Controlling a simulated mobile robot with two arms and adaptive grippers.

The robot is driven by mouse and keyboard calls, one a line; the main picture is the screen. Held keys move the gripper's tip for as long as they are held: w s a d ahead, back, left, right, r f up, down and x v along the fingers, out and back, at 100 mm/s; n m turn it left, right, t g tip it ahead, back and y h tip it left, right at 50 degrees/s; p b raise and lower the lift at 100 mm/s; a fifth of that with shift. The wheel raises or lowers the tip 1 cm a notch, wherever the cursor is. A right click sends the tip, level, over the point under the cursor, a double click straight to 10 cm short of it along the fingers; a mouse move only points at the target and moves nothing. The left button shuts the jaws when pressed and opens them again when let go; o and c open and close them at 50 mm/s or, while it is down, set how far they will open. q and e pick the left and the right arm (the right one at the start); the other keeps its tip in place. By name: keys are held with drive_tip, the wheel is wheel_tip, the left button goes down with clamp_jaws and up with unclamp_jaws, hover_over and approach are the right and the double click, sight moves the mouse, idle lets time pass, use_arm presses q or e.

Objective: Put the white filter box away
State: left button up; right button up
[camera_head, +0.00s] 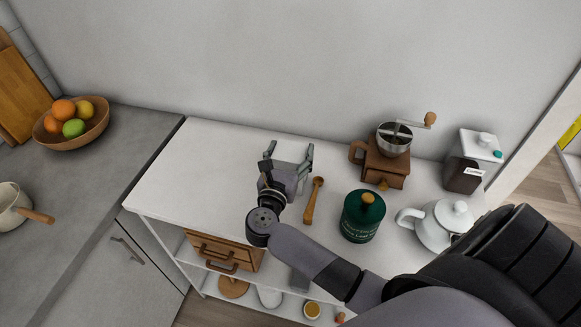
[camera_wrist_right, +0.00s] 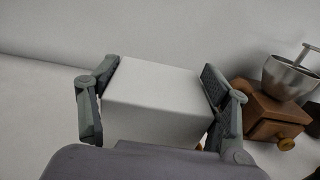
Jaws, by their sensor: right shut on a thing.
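The white filter box (camera_wrist_right: 158,95) sits between the two fingers of my right gripper (camera_wrist_right: 160,88), which is shut on it, in the right wrist view. In the head view my right gripper (camera_head: 288,155) is over the white shelf top, toward the wall. There the box (camera_head: 290,150) is pale against the white surface and partly hidden by the gripper. I cannot tell whether the box touches the top. My left gripper is not in view.
On the white shelf unit (camera_head: 200,160) stand a wooden spoon (camera_head: 314,200), green canister (camera_head: 362,217), coffee grinder (camera_head: 384,165), white teapot (camera_head: 440,222) and coffee container (camera_head: 474,160). Below is a wooden drawer box (camera_head: 222,252). A fruit bowl (camera_head: 88,138) sits on the grey counter. The top's left part is clear.

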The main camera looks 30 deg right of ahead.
drive_tip(key=shift+r, duration=0.1)
drive_tip(key=c, duration=1.2)
